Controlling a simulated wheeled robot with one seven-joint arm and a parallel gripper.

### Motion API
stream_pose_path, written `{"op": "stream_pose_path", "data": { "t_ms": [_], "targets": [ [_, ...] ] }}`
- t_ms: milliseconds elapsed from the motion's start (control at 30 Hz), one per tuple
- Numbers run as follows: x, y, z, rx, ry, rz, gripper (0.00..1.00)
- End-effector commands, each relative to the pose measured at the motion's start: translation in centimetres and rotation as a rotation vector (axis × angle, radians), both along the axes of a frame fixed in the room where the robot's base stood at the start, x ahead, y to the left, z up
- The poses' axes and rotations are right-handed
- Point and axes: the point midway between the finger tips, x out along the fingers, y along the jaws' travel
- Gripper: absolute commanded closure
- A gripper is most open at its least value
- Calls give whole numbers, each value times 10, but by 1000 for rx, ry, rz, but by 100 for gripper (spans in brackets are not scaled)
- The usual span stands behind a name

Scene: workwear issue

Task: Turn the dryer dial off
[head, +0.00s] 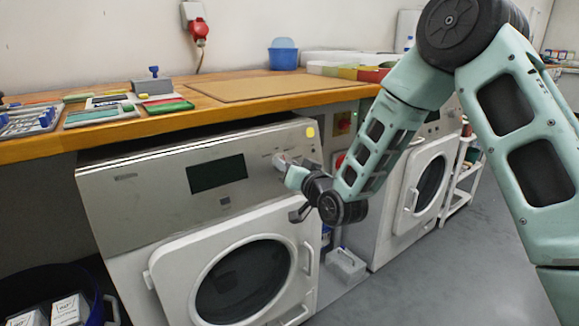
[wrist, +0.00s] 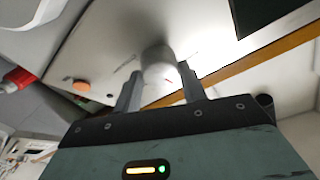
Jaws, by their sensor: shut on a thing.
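The dial's setting marks are too blurred to read.
A yellow spot (head: 310,132) is at the panel's upper right corner. The wooden counter (head: 225,100) overhangs the panel. A second machine (head: 408,200) stands to the right. A dark blue bin (head: 85,285) with boxes is at lower left. Grey floor is clear at lower right.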

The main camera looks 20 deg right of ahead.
Motion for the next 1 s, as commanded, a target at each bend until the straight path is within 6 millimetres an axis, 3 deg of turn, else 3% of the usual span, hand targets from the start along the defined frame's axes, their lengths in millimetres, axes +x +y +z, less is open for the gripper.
{"op": "stream_pose_path", "data": {
  "t_ms": [300, 833, 867, 900, 933, 1000],
  "targets": [
    [-1, 1, 0, 117, 39, -39, 81],
    [-1, 1, 0, 141, 48, -47, 81],
    [-1, 1, 0, 141, 48, -47, 56],
    [-1, 1, 0, 141, 48, -47, 45],
    [-1, 1, 0, 141, 48, -47, 37],
    [-1, 1, 0, 141, 47, -47, 37]
  ]
}}
